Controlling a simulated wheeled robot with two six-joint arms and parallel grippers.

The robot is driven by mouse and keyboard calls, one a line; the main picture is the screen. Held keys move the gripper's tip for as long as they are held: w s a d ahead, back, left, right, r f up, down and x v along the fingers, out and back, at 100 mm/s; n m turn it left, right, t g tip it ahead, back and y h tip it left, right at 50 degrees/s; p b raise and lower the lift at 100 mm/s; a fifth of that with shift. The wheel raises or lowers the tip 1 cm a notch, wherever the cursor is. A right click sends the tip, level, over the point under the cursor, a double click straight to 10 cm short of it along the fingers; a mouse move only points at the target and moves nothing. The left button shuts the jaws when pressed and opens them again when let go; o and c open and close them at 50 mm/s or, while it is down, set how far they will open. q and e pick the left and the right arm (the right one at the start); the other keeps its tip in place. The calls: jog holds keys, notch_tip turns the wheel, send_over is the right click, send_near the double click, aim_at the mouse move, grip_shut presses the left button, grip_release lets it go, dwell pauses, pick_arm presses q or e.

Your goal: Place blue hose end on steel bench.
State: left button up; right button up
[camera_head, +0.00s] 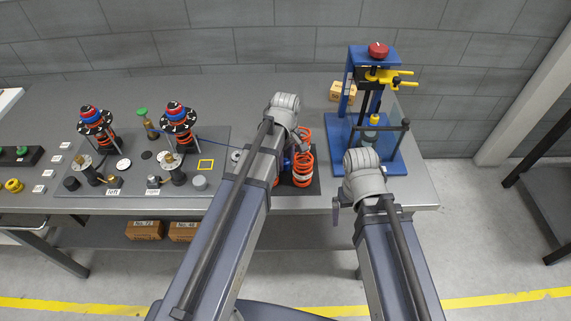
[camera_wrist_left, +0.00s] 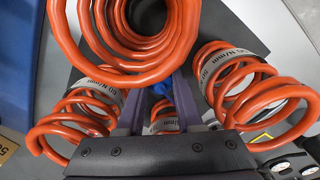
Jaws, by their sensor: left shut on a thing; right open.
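A thin blue hose (camera_head: 218,143) runs across the steel bench (camera_head: 250,90) from the green-topped part towards my left gripper. My left gripper (camera_head: 287,164) is largely hidden by its own arm in the head view. In the left wrist view its fingers (camera_wrist_left: 160,100) are shut on a small blue piece, the hose end (camera_wrist_left: 163,87), low among orange springs. The springs hide part of the hose end. My right gripper (camera_head: 340,208) is open near the bench's front edge, before the blue press, and mostly hidden by its wrist.
Orange springs (camera_head: 302,170) stand on a dark mat (camera_head: 313,187) close around my left gripper. The blue press (camera_head: 395,165) with a red knob stands at right. Two strut assemblies (camera_head: 178,118) stand on the left board. Bare bench lies behind the springs.

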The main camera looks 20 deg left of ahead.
aim_at(286, 161)
pick_arm(q)
grip_shut()
jog(key=shift+r, duration=0.15)
jog(key=shift+r+p, duration=9.1)
jog(key=shift+p, duration=0.15)
notch_tip(286, 161, down, 15)
jog(key=b, duration=1.4)
jog(key=shift+r, duration=0.3)
